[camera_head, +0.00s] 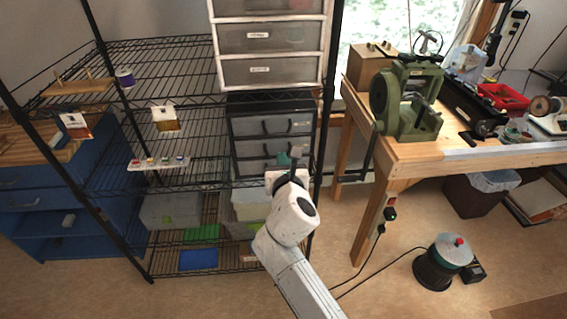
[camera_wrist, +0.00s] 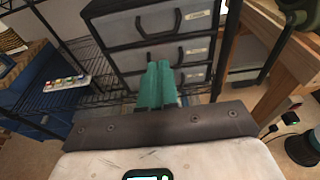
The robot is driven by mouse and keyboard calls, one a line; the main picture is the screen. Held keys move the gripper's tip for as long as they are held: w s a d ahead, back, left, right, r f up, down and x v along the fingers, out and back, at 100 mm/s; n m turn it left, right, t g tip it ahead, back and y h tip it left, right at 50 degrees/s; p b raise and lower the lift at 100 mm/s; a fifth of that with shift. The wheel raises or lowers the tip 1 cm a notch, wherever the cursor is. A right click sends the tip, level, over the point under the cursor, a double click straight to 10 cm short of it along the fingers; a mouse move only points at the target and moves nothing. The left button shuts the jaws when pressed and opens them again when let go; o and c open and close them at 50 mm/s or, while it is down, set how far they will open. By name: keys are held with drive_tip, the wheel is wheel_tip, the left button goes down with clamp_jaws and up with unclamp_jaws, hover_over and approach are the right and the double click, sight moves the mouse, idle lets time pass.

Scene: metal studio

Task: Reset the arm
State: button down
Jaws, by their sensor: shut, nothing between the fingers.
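My white arm rises from the bottom middle of the head view. My gripper (camera_head: 296,153) is at its upper end, in front of the dark drawer unit on the black wire shelf (camera_head: 130,95). In the wrist view my gripper (camera_wrist: 160,72) shows two teal fingers side by side, pressed together. Nothing is held between them. The dark drawer unit (camera_wrist: 137,30) stands behind the fingers. I cannot tell the exact gap between fingertips and drawers.
A tray of small coloured items (camera_head: 158,163) lies on the shelf at left. A wooden workbench (camera_head: 420,152) with a green machine (camera_head: 408,105) stands at right. A round device (camera_head: 443,264) sits on the floor. Open floor lies between shelf and bench.

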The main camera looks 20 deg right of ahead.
drive_tip(key=s+d+f+m+g, duration=0.4)
drive_tip(key=s+f+m, duration=0.3)
drive_tip(key=s+m, duration=0.25)
drive_tip(key=s+d+f+m+g, duration=0.3)
drive_tip(key=s+f+m, duration=0.3)
drive_tip(key=s+m, duration=0.3)
drive_tip(key=s+a+f+m+g+y, duration=0.1)
drive_tip(key=s+f+m+g+y, duration=0.1)
drive_tip(key=s+m, duration=0.5)
drive_tip(key=s+a+f+m+g+y, duration=0.1)
drive_tip(key=s+m, duration=0.6)
drive_tip(key=s, duration=1)
drive_tip(key=f+g+y, duration=0.1)
drive_tip(key=f+g, duration=0.1)
drive_tip(key=g, duration=0.1)
drive_tip(key=shift+a+g+y, duration=0.2)
drive_tip(key=shift+g+y, duration=0.1)
drive_tip(key=shift+g, duration=0.1)
